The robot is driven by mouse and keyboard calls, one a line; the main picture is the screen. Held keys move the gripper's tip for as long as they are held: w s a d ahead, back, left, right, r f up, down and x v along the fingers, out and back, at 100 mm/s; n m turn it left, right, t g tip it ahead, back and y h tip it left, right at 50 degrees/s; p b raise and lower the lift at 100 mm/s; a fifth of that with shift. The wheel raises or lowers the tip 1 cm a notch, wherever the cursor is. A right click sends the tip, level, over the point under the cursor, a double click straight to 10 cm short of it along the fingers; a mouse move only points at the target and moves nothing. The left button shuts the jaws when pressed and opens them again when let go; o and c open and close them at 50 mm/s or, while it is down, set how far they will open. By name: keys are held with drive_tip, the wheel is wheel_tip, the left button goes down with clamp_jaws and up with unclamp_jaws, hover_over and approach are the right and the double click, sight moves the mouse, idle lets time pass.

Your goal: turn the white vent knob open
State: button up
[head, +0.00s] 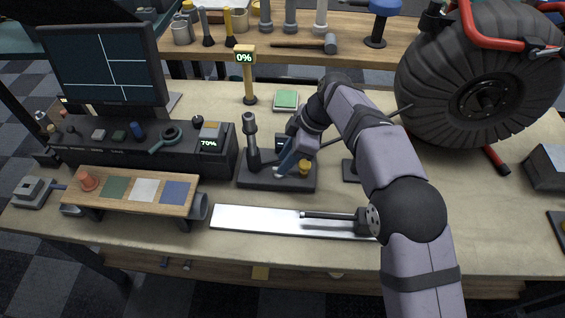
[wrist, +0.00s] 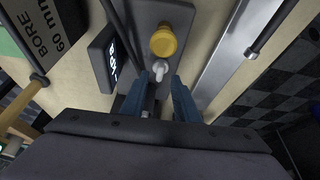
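The white vent knob (wrist: 160,70) is a small pale piece on a dark grey base plate (wrist: 148,18), next to a yellow round knob (wrist: 163,41). My gripper (wrist: 159,84) has its two blue fingers apart, one on each side of the white knob's near end. I cannot tell whether either finger touches it. In the head view my gripper (head: 283,166) points down over the base plate (head: 262,181), left of the yellow knob (head: 304,167). The white knob is mostly hidden by the fingers there.
A dark upright cylinder (head: 252,140) stands at the plate's left end. A small dark display (wrist: 107,58) is beside the plate. A white strip with a dark rod (head: 262,219) lies in front. A large black tire (head: 480,85) stands back right. A post sign reads 0% (head: 245,57).

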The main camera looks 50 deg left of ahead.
drive_tip(key=shift+v, duration=2.4)
drive_tip(key=w+d+m+t, duration=0.2)
drive_tip(key=w+d+m, duration=0.75)
drive_tip(key=d, duration=0.65)
drive_tip(key=w+d+m+t+h, duration=0.1)
drive_tip(key=d+m, duration=0.2)
drive_tip(key=d, duration=0.4)
drive_tip(key=w+d+m, duration=0.2)
drive_tip(key=d, duration=0.6)
drive_tip(key=s+d+f+m+h, duration=0.1)
drive_tip(key=s+d+f+m, duration=0.2)
drive_tip(key=s+d+m, duration=0.6)
drive_tip(key=s+d+f+m+h, duration=0.15)
drive_tip(key=s+d+m, duration=0.35)
drive_tip(key=d, duration=0.9)
wheel_tip(320, 180, up, 13)
drive_tip(key=n+p, duration=0.1)
drive_tip(key=p, duration=1.3)
drive_tip(key=shift+s+a, duration=0.25)
